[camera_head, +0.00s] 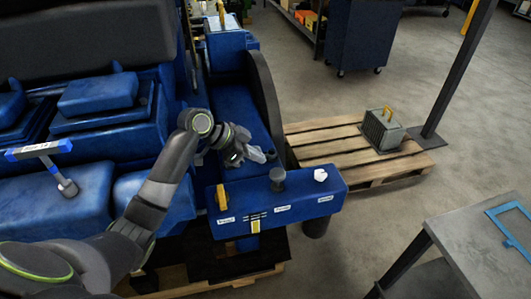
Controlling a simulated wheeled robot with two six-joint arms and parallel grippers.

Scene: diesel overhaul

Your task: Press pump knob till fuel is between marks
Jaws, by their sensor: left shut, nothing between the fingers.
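A blue control panel (237,226) juts out from the engine's front end. On its top are a yellow lever (221,198) at the left, a dark round knob (277,177) in the middle and a white knob (320,174) at the right. The labels on its front are too small to read, so I cannot tell which is the pump knob. A small yellow piece (255,226) sits low on the panel front; no fuel level can be made out. My left gripper (262,155) is shut and empty, above and behind the dark knob, apart from it. My right gripper is out of view.
The blue engine (85,205) fills the left side, with a blue-handled T-shaped tool (48,154) on it. A wooden pallet (340,160) carries a grey box (382,130) by a dark post (455,80). A grey table (470,245) stands at lower right. Floor between is clear.

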